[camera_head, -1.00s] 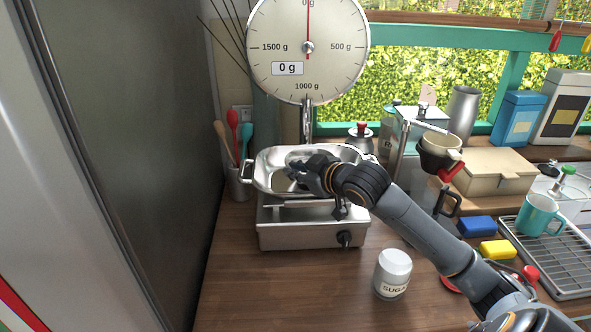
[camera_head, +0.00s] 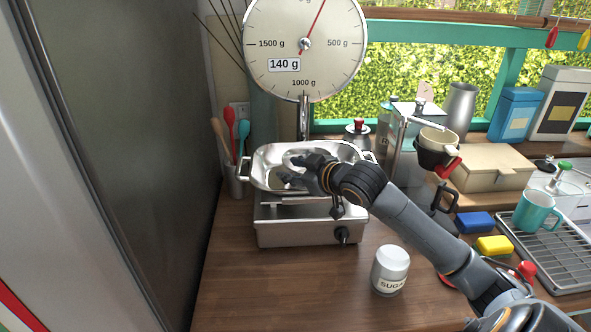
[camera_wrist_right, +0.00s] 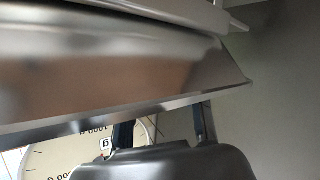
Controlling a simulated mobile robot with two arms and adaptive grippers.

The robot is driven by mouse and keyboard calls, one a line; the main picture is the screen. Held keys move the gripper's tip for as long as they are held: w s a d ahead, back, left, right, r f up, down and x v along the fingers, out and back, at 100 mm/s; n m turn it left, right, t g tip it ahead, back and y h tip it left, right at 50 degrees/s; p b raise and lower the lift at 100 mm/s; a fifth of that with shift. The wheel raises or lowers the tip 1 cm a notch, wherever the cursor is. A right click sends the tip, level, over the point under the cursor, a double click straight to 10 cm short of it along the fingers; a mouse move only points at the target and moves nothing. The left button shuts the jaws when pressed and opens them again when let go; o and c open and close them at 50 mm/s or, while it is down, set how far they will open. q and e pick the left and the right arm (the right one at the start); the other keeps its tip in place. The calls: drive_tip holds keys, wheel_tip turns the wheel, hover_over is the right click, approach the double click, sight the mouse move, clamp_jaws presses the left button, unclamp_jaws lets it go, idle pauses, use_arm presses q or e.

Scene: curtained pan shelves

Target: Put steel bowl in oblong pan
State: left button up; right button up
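The oblong pan (camera_head: 268,180) is a long shiny steel tray with end handles, resting on the scale's platform. The steel bowl (camera_head: 292,157) seems to be the bright curved rim inside the pan, mostly hidden behind my right gripper. My right gripper (camera_head: 287,171) is inside the pan over its middle, its dark fingers apart, at the bowl. In the right wrist view the two fingers (camera_wrist_right: 163,130) also stand apart. A large blurred steel surface fills the top of that view. My left gripper is not in view.
The scale's dial (camera_head: 304,60) reads 140 g. A sugar jar (camera_head: 390,270) stands on the counter in front. Utensils in a holder (camera_head: 236,180) are left of the pan. A teal mug (camera_head: 537,212) and drying rack (camera_head: 560,262) are at right. The front-left counter is clear.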

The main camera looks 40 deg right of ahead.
drive_tip(key=v, duration=1.2)
idle(0.3)
clamp_jaws()
idle(1.2)
